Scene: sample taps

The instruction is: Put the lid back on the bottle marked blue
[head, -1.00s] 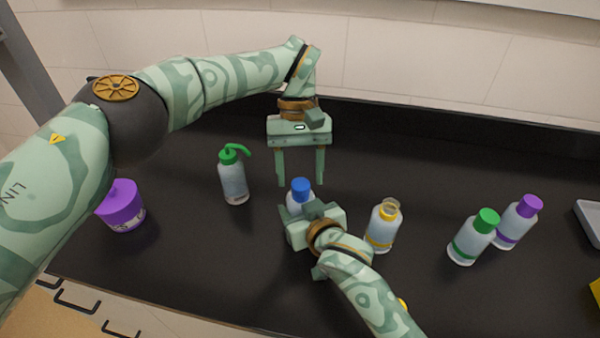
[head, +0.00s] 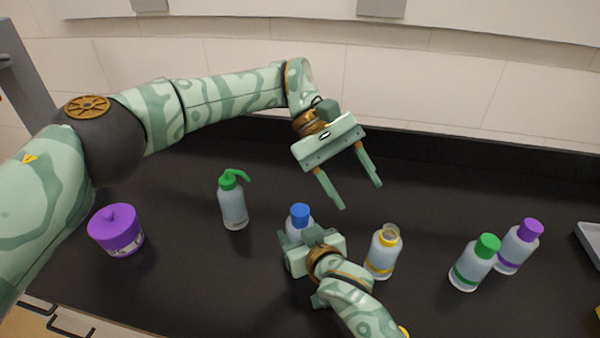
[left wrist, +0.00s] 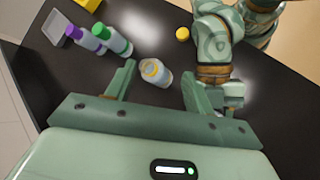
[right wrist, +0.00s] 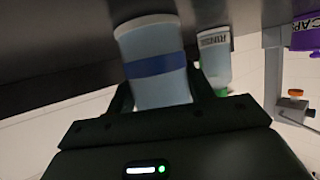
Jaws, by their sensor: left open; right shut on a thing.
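The blue-marked bottle (head: 296,232) stands upright with a blue lid (head: 300,213) sitting on its top. My right gripper (head: 302,238) is shut on this bottle's body. The right wrist view shows its blue band (right wrist: 154,66) between the fingers. My left gripper (head: 361,197) is open and empty, raised above the bench, right of and behind the blue lid. In the left wrist view its fingers (left wrist: 158,72) are spread, with an open yellow-banded bottle (left wrist: 157,73) beyond them, apart from them. Whether the blue lid is fully seated cannot be told.
The lidless yellow-banded bottle (head: 384,254) stands right of my right gripper. A yellow lid (left wrist: 182,33) lies on the bench. Green-capped (head: 474,264) and purple-capped (head: 518,248) bottles stand further right. A green-topped squeeze bottle (head: 233,204) and a purple pot (head: 117,231) stand left.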

